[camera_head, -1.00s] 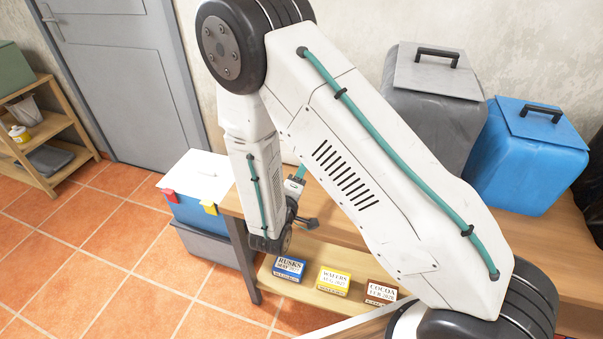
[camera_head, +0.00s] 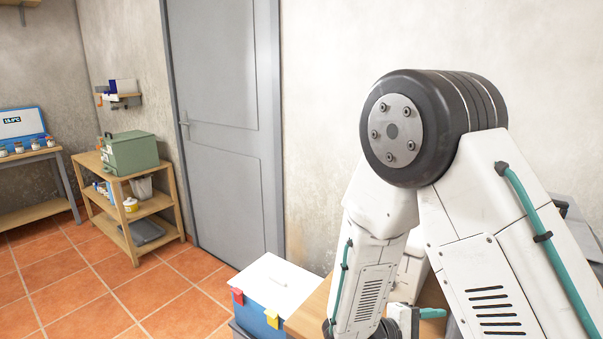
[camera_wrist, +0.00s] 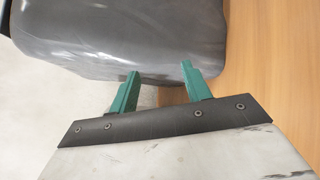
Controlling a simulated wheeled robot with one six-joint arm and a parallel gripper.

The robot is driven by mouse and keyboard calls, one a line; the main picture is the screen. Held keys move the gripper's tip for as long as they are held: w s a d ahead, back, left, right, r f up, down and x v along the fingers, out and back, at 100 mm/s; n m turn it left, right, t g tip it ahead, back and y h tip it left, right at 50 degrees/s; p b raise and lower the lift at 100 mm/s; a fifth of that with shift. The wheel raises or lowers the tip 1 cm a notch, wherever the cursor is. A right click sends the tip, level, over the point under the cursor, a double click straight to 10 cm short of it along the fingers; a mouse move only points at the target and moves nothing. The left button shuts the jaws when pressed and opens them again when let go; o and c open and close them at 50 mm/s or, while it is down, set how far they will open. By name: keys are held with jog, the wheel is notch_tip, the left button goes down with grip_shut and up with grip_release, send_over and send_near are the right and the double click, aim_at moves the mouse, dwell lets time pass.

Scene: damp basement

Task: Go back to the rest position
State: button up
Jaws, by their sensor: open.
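My gripper (camera_wrist: 160,90) shows in the wrist view with its two green fingers spread apart and nothing between them. A grey bin (camera_wrist: 130,40) fills the upper part of that view, just beyond the fingertips. A wooden table top (camera_wrist: 270,65) lies to the right there.
A blue and white cooler box (camera_head: 275,285) stands beside the wooden table at the bottom. A grey door (camera_head: 225,120) is in the wall. A shelf (camera_head: 165,205) carries a green box (camera_head: 130,153). A bench (camera_head: 45,210) stands far left. Tiled floor (camera_head: 60,265) is open in front.

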jog(key=s+a+r+m+g+y, duration=0.1)
jog(key=s+r+m+g+y, duration=0.1)
jog(key=s+r+m+y, duration=0.6)
jog(key=s+r+y, duration=0.7)
jog(key=s+r, duration=0.5)
jog(key=r, duration=0.1)
jog(key=shift+s+a+r+y, duration=0.25)
jog(key=shift+r+y, duration=0.05)
